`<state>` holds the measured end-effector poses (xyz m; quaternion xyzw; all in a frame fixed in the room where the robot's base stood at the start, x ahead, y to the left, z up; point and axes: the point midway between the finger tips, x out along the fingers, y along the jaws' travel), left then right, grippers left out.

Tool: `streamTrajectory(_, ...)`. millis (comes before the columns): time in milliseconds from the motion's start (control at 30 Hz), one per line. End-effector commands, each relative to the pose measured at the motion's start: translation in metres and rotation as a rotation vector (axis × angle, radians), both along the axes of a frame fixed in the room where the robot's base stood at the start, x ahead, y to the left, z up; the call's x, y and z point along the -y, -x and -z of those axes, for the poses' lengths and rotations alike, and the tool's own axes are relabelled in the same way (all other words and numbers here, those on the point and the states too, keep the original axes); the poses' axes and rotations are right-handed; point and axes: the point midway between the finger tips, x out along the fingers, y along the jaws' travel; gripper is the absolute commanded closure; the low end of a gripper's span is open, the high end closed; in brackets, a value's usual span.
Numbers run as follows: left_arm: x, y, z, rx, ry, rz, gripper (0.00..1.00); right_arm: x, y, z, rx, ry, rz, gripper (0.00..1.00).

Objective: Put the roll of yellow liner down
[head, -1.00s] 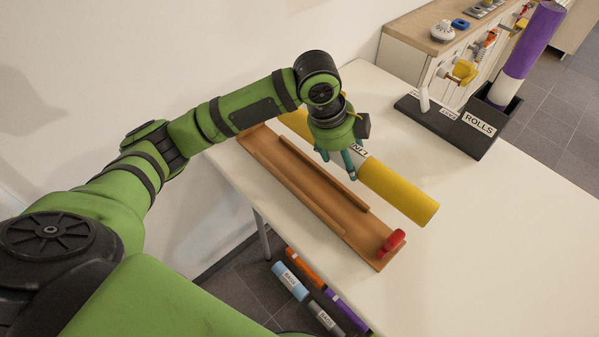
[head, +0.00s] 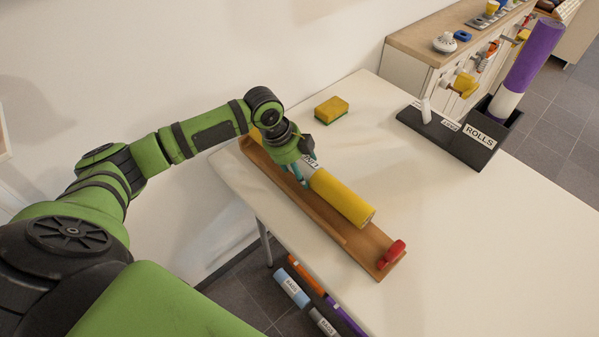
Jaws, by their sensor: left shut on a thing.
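The roll of yellow liner (head: 342,198) lies lengthwise over the long brown wooden tray (head: 340,238) in the head view. It has a white label band near its middle. My left gripper (head: 300,178) points down and is shut on the roll at this band. The roll is at or just above the tray; I cannot tell whether it touches the bottom. Part of the roll is hidden behind my gripper and wrist. A red piece (head: 391,254) sits at the tray's near right end. My right gripper is not in view.
A yellow and green sponge (head: 331,110) lies on the white table (head: 470,235) near the wall. A black holder labelled ROLLS (head: 470,144) with a purple roll (head: 535,55) stands at the back right. More rolls (head: 292,287) lie below the table edge. The table's right side is clear.

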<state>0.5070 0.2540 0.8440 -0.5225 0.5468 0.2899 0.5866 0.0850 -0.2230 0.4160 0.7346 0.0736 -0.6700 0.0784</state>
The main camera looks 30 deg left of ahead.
Motion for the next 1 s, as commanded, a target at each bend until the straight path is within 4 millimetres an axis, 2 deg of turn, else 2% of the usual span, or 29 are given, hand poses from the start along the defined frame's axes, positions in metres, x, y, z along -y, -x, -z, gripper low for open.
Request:
streamTrajectory(67, 0.002, 0.002, 0.013, -0.006, 0.002, 0.001, 0.75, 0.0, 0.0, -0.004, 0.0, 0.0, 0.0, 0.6)
streamTrajectory(100, 0.001, 0.001, 0.013, -0.005, 0.002, 0.0, 0.75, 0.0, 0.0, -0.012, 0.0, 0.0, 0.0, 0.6)
streamTrajectory(200, 0.001, 0.001, 0.023, -0.003, 0.001, 0.0, 0.75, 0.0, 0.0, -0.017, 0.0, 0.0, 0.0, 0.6)
streamTrajectory(533, 0.001, 0.001, 0.028, 0.0, 0.001, 0.001, 0.75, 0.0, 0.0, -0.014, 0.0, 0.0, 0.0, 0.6)
streamTrajectory(567, 0.001, 0.001, 0.029, -0.003, 0.0, 0.002, 0.19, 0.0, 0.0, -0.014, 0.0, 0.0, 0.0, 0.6)
streamTrajectory(600, 0.001, 0.001, 0.029, -0.003, 0.0, 0.002, 0.03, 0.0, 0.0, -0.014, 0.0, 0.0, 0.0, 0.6)
streamTrajectory(1000, 0.001, 0.001, 0.03, -0.003, 0.0, 0.002, 0.03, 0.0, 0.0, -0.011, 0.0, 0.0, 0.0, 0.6)
